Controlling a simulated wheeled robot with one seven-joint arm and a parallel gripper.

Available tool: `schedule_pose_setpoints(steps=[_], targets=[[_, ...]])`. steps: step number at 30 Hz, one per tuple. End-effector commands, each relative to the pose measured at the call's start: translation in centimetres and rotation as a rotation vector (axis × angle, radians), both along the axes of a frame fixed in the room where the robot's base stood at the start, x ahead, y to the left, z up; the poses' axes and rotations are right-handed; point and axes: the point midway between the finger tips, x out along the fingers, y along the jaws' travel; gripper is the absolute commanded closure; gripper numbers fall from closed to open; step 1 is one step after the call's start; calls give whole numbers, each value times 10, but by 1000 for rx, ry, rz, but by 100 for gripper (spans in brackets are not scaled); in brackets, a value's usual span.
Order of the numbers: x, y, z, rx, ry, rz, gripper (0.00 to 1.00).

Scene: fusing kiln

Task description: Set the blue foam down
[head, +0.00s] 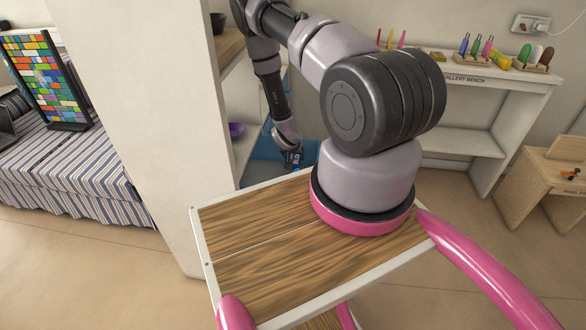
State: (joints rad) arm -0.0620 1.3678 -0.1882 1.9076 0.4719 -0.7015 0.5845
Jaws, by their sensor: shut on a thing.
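My gripper (293,160) is at the far side of the wooden-topped surface, low beside the shelf unit. It is shut, and blue foam (266,147) shows around and behind it. The blue shows on both sides of the gripper, and its lower part is hidden by the near edge of the wooden top. The fingertips are small and dark here, so the exact grip is hard to make out. I cannot tell whether the foam touches anything below it.
A pale shelf unit (145,110) stands left of my gripper, with a purple bowl (236,130) on a shelf. A white gallery bench (480,90) with coloured tools stands behind at right. A striped-cloth table (70,165) is at left.

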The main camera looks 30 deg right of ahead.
Motion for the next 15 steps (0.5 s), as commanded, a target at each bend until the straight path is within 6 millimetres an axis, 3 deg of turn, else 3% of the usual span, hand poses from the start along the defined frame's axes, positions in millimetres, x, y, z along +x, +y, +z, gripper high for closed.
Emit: schedule_pose_setpoints(steps=[15], targets=[[0,0,-58,0,0,-1,78]])
